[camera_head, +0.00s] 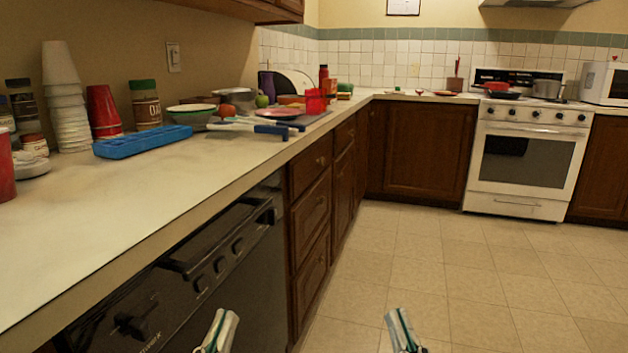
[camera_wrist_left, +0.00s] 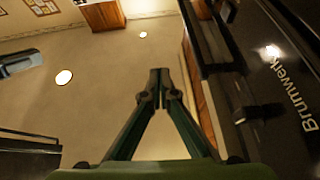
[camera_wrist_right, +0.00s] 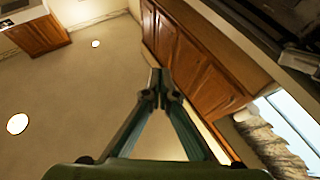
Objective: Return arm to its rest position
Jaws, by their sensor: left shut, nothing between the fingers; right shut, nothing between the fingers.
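My left gripper (camera_head: 220,328) shows at the bottom of the head view, in front of the black dishwasher. In the left wrist view its fingers (camera_wrist_left: 159,88) meet at the tips, with nothing between them. My right gripper (camera_head: 398,328) shows at the bottom of the head view, over the tiled floor. In the right wrist view its fingers (camera_wrist_right: 160,88) also meet at the tips, with nothing between them. Both grippers are below the countertop and apart from each other. Most of both arms is out of the head view.
The counter (camera_head: 120,215) runs along the left, with a blue tray (camera_head: 143,142), stacked cups (camera_head: 64,100) and bowls on it. The dishwasher (camera_head: 205,275) and wooden drawers (camera_head: 310,210) are below it. A white stove (camera_head: 530,150) stands at the back. The floor (camera_head: 460,265) is clear.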

